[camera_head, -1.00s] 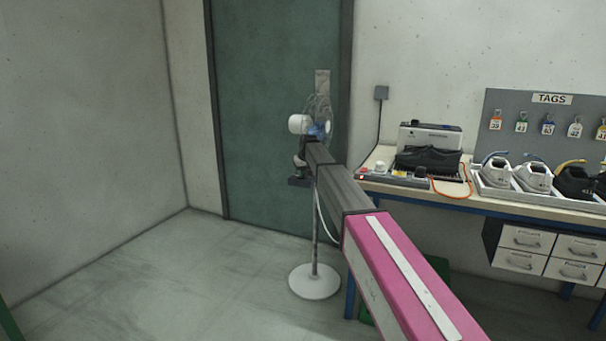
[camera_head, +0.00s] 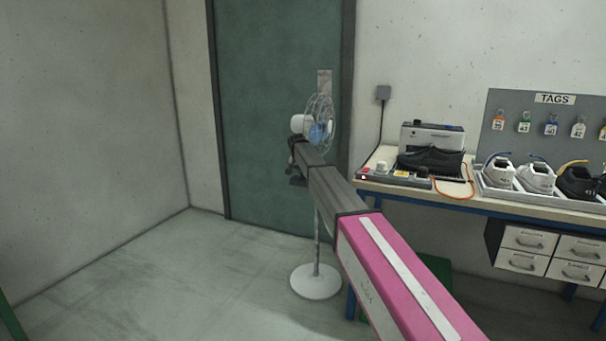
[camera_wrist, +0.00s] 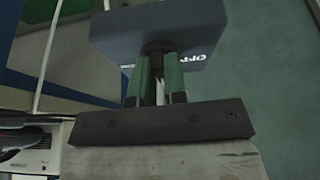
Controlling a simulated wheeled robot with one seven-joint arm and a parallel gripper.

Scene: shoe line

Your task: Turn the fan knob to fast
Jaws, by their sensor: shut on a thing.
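The fan (camera_head: 318,125) stands on a thin pole with a round white base (camera_head: 316,283) in front of the green door. Its dark control box (camera_head: 298,182) is partly hidden behind my arm in the head view. In the wrist view the blue-grey control box (camera_wrist: 115,28) shows white lettering that reads like "OFF", partly covered. A dark round knob (camera_wrist: 155,46) sticks out of the box. My gripper (camera_wrist: 157,58) has its two green fingers shut on the knob, one on each side. The knob's pointer and exact setting cannot be made out.
A workbench (camera_head: 460,197) stands right of the fan, with a press-like machine (camera_head: 432,138), a button panel (camera_head: 395,176) and a tray of shoes (camera_head: 498,186). A tag board (camera_head: 541,120) is on the wall. The floor left of the fan is clear.

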